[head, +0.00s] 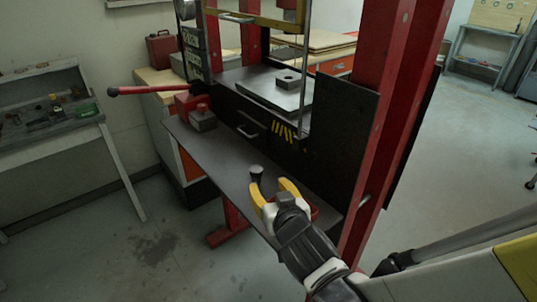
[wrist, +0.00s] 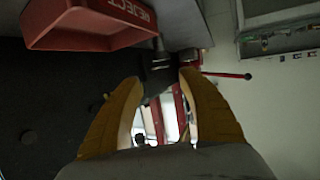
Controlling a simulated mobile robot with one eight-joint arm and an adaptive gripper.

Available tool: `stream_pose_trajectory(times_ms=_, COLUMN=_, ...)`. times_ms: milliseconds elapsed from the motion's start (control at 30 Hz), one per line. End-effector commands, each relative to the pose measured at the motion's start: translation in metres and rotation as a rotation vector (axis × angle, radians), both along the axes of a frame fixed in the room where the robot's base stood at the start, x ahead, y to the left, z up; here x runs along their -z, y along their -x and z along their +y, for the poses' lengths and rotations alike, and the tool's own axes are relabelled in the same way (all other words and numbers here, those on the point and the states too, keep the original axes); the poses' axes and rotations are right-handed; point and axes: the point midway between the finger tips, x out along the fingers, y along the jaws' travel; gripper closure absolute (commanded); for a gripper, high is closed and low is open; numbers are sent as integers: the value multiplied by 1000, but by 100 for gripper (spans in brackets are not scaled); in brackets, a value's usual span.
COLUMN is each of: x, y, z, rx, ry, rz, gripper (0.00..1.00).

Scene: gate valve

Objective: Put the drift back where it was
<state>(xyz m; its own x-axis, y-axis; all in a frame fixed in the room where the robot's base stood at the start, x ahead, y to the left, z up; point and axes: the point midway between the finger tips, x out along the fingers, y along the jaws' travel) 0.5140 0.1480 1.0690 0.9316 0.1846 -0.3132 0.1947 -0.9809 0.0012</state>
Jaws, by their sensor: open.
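A small dark upright piece with a wider top, which looks like the drift (head: 257,174), stands on the dark shelf of the red press in the head view. My gripper (head: 270,185) is open, its yellow fingers spread just in front of and to the right of that piece. I see nothing held. In the wrist view, a dark shape lies beyond the gap between the fingertips of my gripper (wrist: 158,82); I cannot tell whether it is the drift. The place where the drift stood before cannot be told from these frames.
The shelf (head: 215,165) is largely bare. A red tray marked REJECT (wrist: 95,28) is close by my gripper. A red pump with a long handle (head: 150,90) stands at the shelf's left end. A holed block (head: 288,78) sits on the press plate. A red upright (head: 385,120) bounds the right.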

Motion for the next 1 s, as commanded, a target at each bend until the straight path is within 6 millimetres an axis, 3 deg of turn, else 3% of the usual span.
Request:
stream_pose_trajectory(times_ms=133, x=-3, y=6, z=-35, rx=69, ry=27, rz=78, gripper=52)
stream_pose_trajectory(times_ms=233, x=-4, y=21, z=-74, rx=137, ry=54, rz=189, gripper=52)
stream_pose_trajectory(times_ms=300, x=-4, y=39, z=-99, rx=176, ry=67, rz=281, gripper=52)
stream_pose_trajectory(times_ms=433, x=-5, y=84, z=-131, rx=210, ry=76, rz=441, gripper=52)
stream_pose_trajectory(times_ms=600, x=-7, y=135, z=-146, rx=203, ry=67, rz=582, gripper=52)
stream_pose_trajectory(times_ms=700, x=-8, y=149, z=-148, rx=194, ry=62, rz=618, gripper=52)
stream_pose_trajectory(times_ms=1000, x=-8, y=154, z=-148, rx=189, ry=61, rz=631, gripper=52)
